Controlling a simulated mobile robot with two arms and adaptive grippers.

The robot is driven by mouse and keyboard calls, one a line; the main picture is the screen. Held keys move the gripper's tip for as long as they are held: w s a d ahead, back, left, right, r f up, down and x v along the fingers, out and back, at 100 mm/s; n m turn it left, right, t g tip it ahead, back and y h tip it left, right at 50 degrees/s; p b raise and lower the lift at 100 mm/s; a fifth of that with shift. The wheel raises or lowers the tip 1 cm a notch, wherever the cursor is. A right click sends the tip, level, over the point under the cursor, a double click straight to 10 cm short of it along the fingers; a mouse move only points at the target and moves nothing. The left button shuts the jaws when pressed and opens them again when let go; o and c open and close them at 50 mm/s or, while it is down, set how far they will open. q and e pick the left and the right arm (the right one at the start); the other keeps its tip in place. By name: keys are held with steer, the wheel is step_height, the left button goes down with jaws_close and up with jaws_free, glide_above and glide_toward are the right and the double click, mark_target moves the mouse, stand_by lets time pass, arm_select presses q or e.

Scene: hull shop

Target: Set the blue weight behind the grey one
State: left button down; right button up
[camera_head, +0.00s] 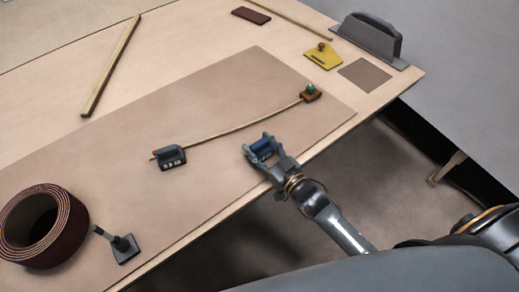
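The blue weight (263,149) is between the fingers of my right gripper (262,147), near the front edge of the brown board; the fingers hide part of it. I cannot tell whether it touches the board. The grey weight (172,158) is a dark block with a red tip and pale marks on its side. It sits on the board at the left end of a thin curved batten (230,131), to the left of my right gripper. My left gripper is not in view.
A brown weight with a green top (310,94) sits at the batten's right end. A dark red coil (42,227) and a small dark stand (124,246) are at front left. A wooden strip (110,66), yellow plate (322,56) and grey holder (371,38) lie farther back.

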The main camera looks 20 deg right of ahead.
mark_target(259, 142)
steer(key=c, duration=0.7)
steer(key=shift+r, duration=0.15)
jaws_close()
steer(key=shift+r, duration=0.1)
steer(key=shift+w+r, duration=0.1)
steer(key=shift+r, duration=0.35)
step_height(259, 142, up, 2)
steer(key=shift+r, duration=0.15)
steer(key=s+r, duration=0.9)
steer(key=s, duration=0.5)
steer(key=shift+d+r, duration=0.3)
